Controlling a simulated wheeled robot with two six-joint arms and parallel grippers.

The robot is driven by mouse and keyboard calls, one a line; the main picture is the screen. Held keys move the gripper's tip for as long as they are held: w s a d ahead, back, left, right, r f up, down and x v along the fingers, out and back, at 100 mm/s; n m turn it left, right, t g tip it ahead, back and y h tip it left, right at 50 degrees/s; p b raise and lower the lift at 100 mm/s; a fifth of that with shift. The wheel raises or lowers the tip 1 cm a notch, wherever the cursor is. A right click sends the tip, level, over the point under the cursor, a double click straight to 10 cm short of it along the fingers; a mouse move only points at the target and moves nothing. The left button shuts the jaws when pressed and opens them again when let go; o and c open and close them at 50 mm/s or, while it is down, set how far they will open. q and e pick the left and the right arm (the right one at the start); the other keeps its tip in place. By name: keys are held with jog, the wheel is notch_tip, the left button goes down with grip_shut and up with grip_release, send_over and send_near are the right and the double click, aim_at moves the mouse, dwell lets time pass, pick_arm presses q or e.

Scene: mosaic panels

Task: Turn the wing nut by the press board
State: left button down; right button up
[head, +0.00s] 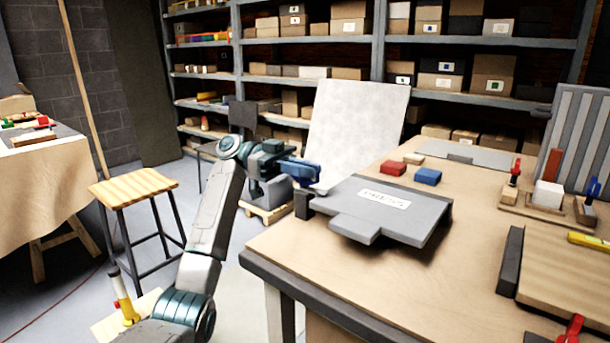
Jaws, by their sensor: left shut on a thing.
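My left gripper (300,171) is by the board's far left corner, at the table edge. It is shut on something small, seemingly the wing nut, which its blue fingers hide. A dark block (303,204) sits at the board's left corner, just below the gripper. A pale upright panel (357,125) stands behind the gripper and the board. My right gripper is not in view.
A red block (393,168) and a blue block (428,176) lie behind the board on the wooden table (340,268). Red-handled clamps (511,184) and a framed panel (560,268) are at right. A stool (133,187) stands left of my arm.

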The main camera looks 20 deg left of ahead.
pick_arm(q)
jog(key=shift+m+g+y, duration=0.3)
jog(key=shift+m+g, duration=0.3)
jog(key=shift+g, duration=0.3)
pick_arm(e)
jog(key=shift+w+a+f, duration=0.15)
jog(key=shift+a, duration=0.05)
pick_arm(q)
jog(key=c, duration=1.5)
grip_release()
